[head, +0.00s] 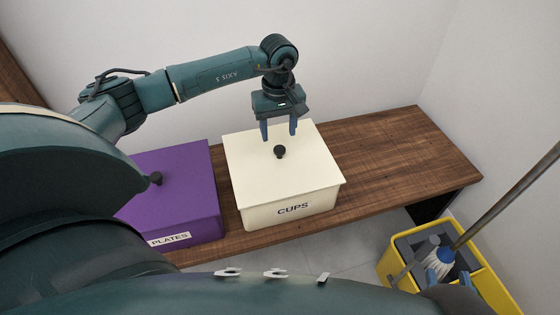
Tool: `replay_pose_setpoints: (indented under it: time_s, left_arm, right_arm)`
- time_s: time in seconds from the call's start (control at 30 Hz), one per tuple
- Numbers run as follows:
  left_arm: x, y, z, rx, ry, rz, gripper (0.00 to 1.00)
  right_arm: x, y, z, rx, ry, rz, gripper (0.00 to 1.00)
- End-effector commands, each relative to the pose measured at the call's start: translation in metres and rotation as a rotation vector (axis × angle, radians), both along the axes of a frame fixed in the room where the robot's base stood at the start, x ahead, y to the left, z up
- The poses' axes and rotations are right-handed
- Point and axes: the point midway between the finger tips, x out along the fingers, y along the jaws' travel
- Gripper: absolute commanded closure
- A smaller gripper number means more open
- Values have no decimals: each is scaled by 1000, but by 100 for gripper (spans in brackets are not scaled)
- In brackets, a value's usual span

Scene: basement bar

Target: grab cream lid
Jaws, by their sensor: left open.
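A cream box labelled CUPS stands on a wooden bench, closed by a flat cream lid (258,172) with a small black knob (280,151) near its middle. My left gripper (279,136) points down over the back part of the lid. Its blue fingers are apart with nothing between them, and the knob shows just in front of and below them. I cannot tell the exact height of the fingertips above the lid.
A purple box (190,185) labelled PLATES, with a black knob, stands to the left, partly hidden by my arm. The wooden bench (400,150) is clear on the right. A yellow mop bucket (485,285) with a mop stands on the floor at lower right. White walls rise behind.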

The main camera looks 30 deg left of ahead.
Motion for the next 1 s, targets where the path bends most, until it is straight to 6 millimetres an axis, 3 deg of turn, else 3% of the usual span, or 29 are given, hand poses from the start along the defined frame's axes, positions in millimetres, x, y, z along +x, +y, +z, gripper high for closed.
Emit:
replay_pose_setpoints:
  time_s: [0.23, 0.53, 0.83, 1.0]
  left_arm:
    - [-1, -1, -21, -1, 1, -1, 48]
    - [-3, -4, -63, -2, 1, 0, 48]
    - [-3, -4, -66, -2, -1, 0, 48]
    - [-3, -4, -66, -2, -1, 0, 61]
  right_arm:
    - [1, 1, -1, 0, -34, 6, 64]
    - [1, 6, 0, 9, -123, 27, 64]
    - [0, 6, 2, 10, -137, 31, 64]
    - [0, 6, 2, 11, -135, 30, 64]
